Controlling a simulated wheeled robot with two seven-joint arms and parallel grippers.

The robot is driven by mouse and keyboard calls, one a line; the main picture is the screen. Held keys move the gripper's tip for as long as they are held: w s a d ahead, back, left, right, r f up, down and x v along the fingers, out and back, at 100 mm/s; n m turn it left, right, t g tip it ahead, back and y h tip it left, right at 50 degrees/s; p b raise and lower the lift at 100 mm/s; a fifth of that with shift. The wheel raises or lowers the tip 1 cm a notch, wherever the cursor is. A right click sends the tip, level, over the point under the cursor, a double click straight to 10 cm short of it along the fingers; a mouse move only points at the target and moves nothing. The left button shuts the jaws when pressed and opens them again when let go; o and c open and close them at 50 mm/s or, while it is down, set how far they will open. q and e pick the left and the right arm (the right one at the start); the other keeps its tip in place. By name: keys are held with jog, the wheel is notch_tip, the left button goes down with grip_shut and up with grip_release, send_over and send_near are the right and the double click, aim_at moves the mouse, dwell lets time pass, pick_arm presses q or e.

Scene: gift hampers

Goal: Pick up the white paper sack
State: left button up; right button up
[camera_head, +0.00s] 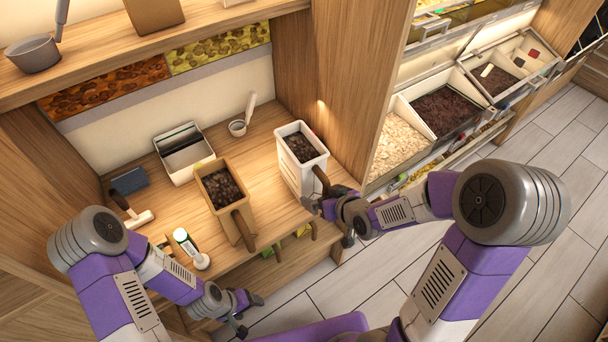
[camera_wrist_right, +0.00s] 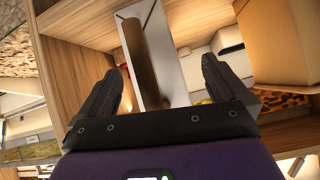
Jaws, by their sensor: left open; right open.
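The white paper sack (camera_head: 289,169) stands upright on the wooden counter, open at the top with dark contents inside. A brown strip runs down its front. In the right wrist view the white sack (camera_wrist_right: 168,45) lies ahead between the fingers, with the brown strip in the middle. My right gripper (camera_head: 330,221) is open in front of the sack near the counter's front edge; it also shows open and empty in the right wrist view (camera_wrist_right: 161,72). Whether a finger touches the sack I cannot tell. My left gripper (camera_head: 247,313) is open and empty, low in front of the counter.
A brown sack (camera_head: 215,212) with dark contents stands left of the white one. A wooden post (camera_head: 349,80) rises on the right.

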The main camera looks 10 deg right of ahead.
aim_at(307, 173)
jog(key=r+t, duration=0.1)
jog(key=r, duration=0.2)
jog(key=d+r+n+t, duration=0.1)
jog(key=r, duration=0.2)
jog(key=w+r, duration=0.1)
jog(key=r, duration=0.2)
jog(key=shift+d+r+t, duration=0.15)
jog(key=shift+r+t, duration=0.05)
jog(key=shift+t, duration=0.2)
jog(key=b+x, duration=0.1)
jog(key=x, duration=1)
jog(key=shift+w+a+y, duration=0.3)
jog(key=shift+w, duration=0.1)
jog(key=shift+r, duration=0.1)
jog(key=c, duration=1.6)
jog(key=shift+w+r, duration=0.1)
jog(key=shift+r, duration=0.1)
jog(key=shift+c, duration=0.5)
jog(key=shift+r, duration=0.1)
